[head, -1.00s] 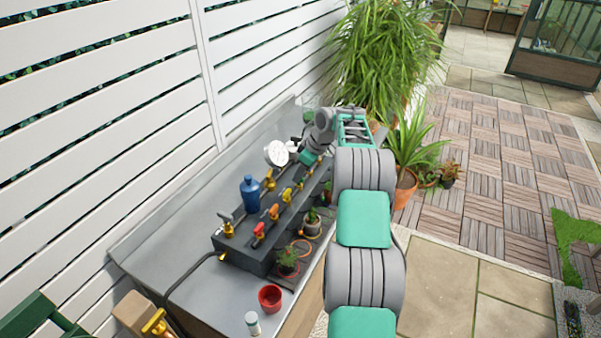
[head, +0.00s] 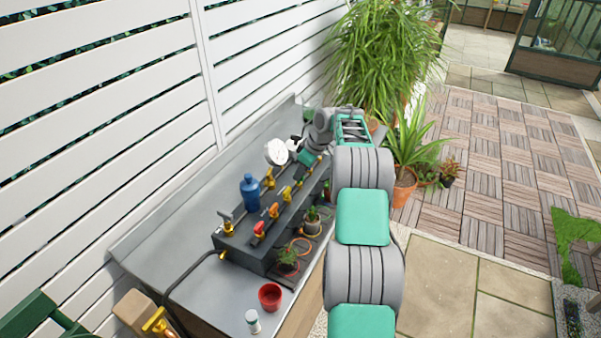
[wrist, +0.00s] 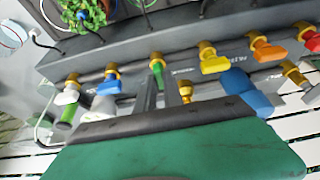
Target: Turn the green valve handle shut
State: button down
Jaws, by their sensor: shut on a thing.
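The green valve handle (wrist: 158,75) sits on a brass stem in the row of valves, in the middle of the wrist view. It points down the picture, toward my gripper. My gripper (wrist: 159,92) is shut on it, with one dark finger on each side. The fingers partly hide the handle's lower end. In the head view, my gripper is at the far end of the dark manifold (head: 240,247), and the arm and wrist largely hide its grip.
Neighbouring handles are blue (wrist: 110,86) and yellow (wrist: 214,65), close on either side. Orange (wrist: 268,51) and red valves follow. A red pot (head: 270,297) stands on the bench in front.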

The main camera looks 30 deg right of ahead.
jog(key=shift+f+m+b, duration=0.1)
jog(key=shift+m+b, duration=0.2)
jog(key=shift+b, duration=0.2)
jog(key=m+h+b, duration=0.1)
jog(key=m+b, duration=0.1)
jog(key=b, duration=0.1)
jog(key=shift+a+f+m+t+b, duration=0.1)
jog(key=shift+m+t+b, duration=0.2)
jog(key=shift+t, duration=0.1)
jog(key=m+h+b, duration=0.1)
jog(key=m+b, duration=0.1)
jog(key=shift+a+m, duration=0.1)
jog(key=shift+m, duration=0.2)
jog(key=m+b, duration=0.1)
jog(key=m+h+b, duration=0.1)
jog(key=m, duration=0.1)
jog(key=shift+a+r+m, duration=0.1)
jog(key=shift+r+m, duration=0.1)
jog(key=shift+m, duration=0.1)
jog(key=m+h, duration=0.1)
jog(key=m, duration=0.1)
jog(key=m+h, duration=0.1)
jog(key=m, duration=0.2)
jog(key=shift+w+a+r+g, duration=0.1)
jog(key=shift+a+r+g, duration=0.05)
jog(key=shift+g, duration=0.25)
jog(key=shift+m+g+h+p, duration=0.55)
jog(key=shift+m+p, duration=0.2)
jog(key=shift+m, duration=1.05)
